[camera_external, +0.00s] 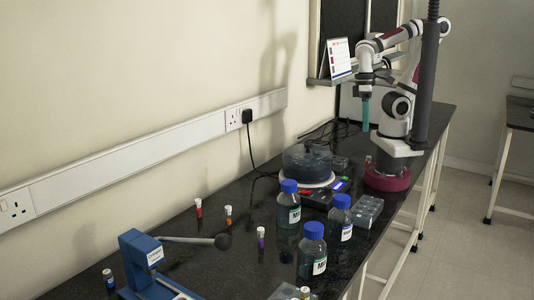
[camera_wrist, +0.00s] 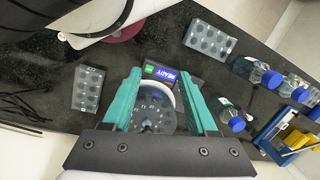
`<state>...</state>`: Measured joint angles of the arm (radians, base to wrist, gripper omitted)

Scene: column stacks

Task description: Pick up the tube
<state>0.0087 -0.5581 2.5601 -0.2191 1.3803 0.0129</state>
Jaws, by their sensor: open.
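Several small capped tubes stand on the black bench in the external view: a red one (camera_external: 198,208), an orange one (camera_external: 228,216), a purple one (camera_external: 260,240) and a dark blue one (camera_external: 108,279) among them. Another small tube (camera_external: 367,160) shows near my arm's base. I cannot tell which tube is meant. My gripper (camera_external: 365,128) hangs above the far part of the bench, pointing down, away from the nearer tubes. In the wrist view its teal fingers (camera_wrist: 160,78) are spread apart with nothing held between them.
A round dark-lidded device (camera_external: 307,165) with a lit display stands mid-bench; its display reads READY in the wrist view (camera_wrist: 168,77). Blue-capped bottles (camera_external: 312,255) stand nearer, beside a grey rack (camera_external: 367,211). A blue lever device (camera_external: 140,255) is at the near left.

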